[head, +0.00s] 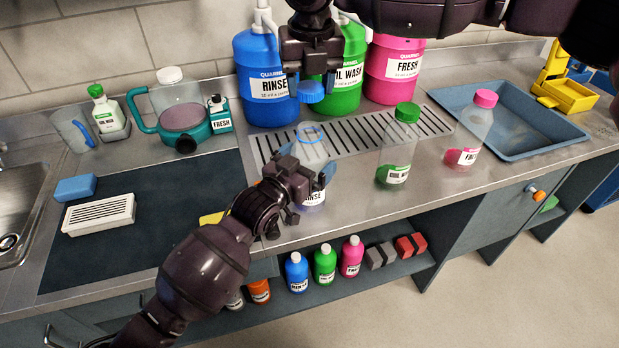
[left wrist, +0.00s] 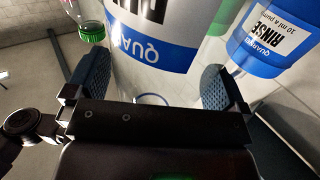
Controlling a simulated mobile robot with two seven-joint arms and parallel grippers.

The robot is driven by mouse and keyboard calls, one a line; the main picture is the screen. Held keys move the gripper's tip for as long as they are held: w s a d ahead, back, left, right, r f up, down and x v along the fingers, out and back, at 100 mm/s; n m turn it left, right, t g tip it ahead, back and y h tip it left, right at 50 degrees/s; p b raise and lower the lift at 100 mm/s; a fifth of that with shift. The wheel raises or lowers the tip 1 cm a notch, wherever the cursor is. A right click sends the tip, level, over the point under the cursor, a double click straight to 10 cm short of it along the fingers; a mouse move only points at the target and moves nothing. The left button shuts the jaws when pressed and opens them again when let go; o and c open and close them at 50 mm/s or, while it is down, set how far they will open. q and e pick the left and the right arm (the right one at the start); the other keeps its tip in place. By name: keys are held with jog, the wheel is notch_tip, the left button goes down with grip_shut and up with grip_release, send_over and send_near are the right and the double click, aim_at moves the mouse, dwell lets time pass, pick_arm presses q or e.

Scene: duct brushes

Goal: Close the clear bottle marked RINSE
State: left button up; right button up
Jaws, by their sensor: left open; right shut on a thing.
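The clear bottle marked RINSE (head: 314,198) stands upright on the counter, uncapped, with a blue ring at its mouth. My left gripper (head: 310,172) is open around it, partly hiding its body and label. In the left wrist view the bottle (left wrist: 165,50) rises between the two spread fingers of my left gripper (left wrist: 157,88); I cannot tell whether they touch it. My right gripper (head: 311,78) is shut on a blue cap (head: 311,93), held above the bottle's mouth and apart from it.
Clear bottles with a green cap (head: 396,150) and a pink cap (head: 473,130) stand to the right. Blue (head: 263,80), green (head: 345,90) and pink (head: 393,70) canisters stand behind the drain grate (head: 430,122). A dark mat (head: 160,215) lies at left.

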pick_arm(q)
jog(key=c, duration=1.1)
jog(key=shift+c, duration=0.2)
pick_arm(e)
jog(key=shift+f, duration=2.5)
jog(key=shift+f, duration=0.9)
jog(key=shift+f, duration=0.55)
